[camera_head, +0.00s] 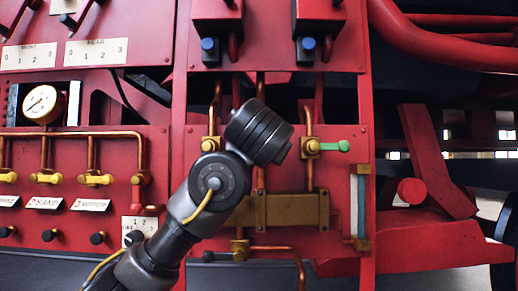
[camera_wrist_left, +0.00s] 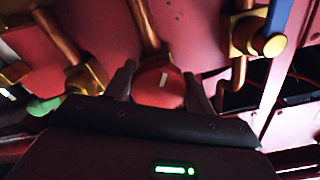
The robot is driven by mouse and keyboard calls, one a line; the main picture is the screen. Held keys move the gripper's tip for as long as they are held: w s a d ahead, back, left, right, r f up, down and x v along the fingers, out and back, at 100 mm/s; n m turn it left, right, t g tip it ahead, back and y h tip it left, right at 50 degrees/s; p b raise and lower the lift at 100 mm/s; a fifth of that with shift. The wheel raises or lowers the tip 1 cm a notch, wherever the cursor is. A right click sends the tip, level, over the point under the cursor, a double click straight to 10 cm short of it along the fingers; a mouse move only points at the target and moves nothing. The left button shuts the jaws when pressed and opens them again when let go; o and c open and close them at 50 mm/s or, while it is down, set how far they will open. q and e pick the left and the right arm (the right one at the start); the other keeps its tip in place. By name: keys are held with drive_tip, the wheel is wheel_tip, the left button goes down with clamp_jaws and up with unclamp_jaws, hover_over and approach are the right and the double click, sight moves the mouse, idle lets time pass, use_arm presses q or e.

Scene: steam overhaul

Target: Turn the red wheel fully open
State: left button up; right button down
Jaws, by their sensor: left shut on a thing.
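The red wheel (camera_wrist_left: 158,86) shows in the left wrist view as a red rounded piece with a pale patch, at the end of a copper pipe. My left gripper (camera_wrist_left: 160,90) is shut on it, with one dark finger on either side. In the head view my left arm comes up from the lower left, and its dark wrist hides the gripper and the wheel. How far the wheel is turned cannot be told. My right gripper is in neither view.
A green-handled brass valve (camera_head: 325,146) is just right of my wrist, and a brass block (camera_head: 290,210) is below it. Copper pipes run close around. A pressure gauge (camera_head: 42,104) and several brass taps are at left. Open space with red framing lies at right.

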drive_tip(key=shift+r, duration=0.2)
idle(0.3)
use_arm(q)
drive_tip(key=o, duration=1)
